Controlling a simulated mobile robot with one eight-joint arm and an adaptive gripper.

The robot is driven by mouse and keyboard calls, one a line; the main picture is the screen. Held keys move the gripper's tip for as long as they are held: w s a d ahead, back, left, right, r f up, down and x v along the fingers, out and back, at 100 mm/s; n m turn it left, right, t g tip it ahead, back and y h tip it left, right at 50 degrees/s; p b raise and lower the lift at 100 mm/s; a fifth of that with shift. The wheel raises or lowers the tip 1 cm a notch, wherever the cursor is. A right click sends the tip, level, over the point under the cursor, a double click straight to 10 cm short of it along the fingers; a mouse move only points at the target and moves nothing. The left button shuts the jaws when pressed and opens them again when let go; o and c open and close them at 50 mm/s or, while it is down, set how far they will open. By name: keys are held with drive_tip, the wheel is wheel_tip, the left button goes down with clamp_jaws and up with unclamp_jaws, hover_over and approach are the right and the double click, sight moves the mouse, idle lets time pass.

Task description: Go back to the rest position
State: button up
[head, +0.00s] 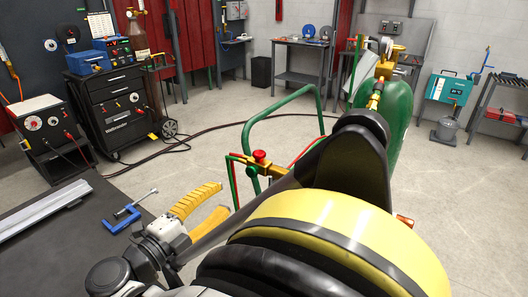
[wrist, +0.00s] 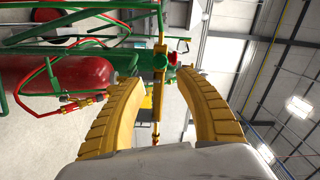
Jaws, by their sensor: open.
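My gripper (head: 224,198) shows in the head view at lower middle, with two ribbed yellow fingers pointing up and right. The fingers are spread apart with nothing between them. In the wrist view my gripper (wrist: 158,80) is also open, with its fingers arching towards each other. A thin brass-coloured fitting (wrist: 158,60) shows beyond the gap, not clearly held. My arm, with a wide yellow band, fills the lower right of the head view and hides the floor behind it.
A green tubular frame (head: 252,130) with a red knob (head: 259,156) stands just beyond my gripper. A green gas cylinder (head: 398,112) is behind my arm. A dark table (head: 75,255) at lower left bears a blue clamp (head: 121,220) and a metal bar (head: 40,208). Open floor (head: 190,160) lies beyond.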

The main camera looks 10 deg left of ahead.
drive_tip(key=w+d+r+n+t+y, duration=0.2)
drive_tip(key=w+d+r+n+y, duration=0.15)
drive_tip(key=r, duration=0.45)
drive_tip(key=w+d+r+n+t+y+p, duration=0.1)
drive_tip(key=w+d+r+n+y, duration=0.2)
drive_tip(key=w+r, duration=0.3)
drive_tip(key=w+d+r+n+t+y, duration=0.2)
drive_tip(key=w+d+r+n+y, duration=0.15)
drive_tip(key=r, duration=0.55)
drive_tip(key=s+d+f+n+g+h, duration=0.1)
drive_tip(key=s+d+f+n+g, duration=0.3)
drive_tip(key=s+d+f+g, duration=0.3)
drive_tip(key=s+d+f+n+g+h+b, duration=0.1)
drive_tip(key=s+d+f+n+g, duration=0.4)
drive_tip(key=s+d+f, duration=0.9)
drive_tip(key=d+f+g+h, duration=0.1)
drive_tip(key=d+f+g, duration=0.1)
drive_tip(key=d+f, duration=0.4)
drive_tip(key=shift+s+d+f+n+g, duration=0.3)
drive_tip(key=shift+s+d+f, duration=0.1)
drive_tip(key=shift+d, duration=0.8)
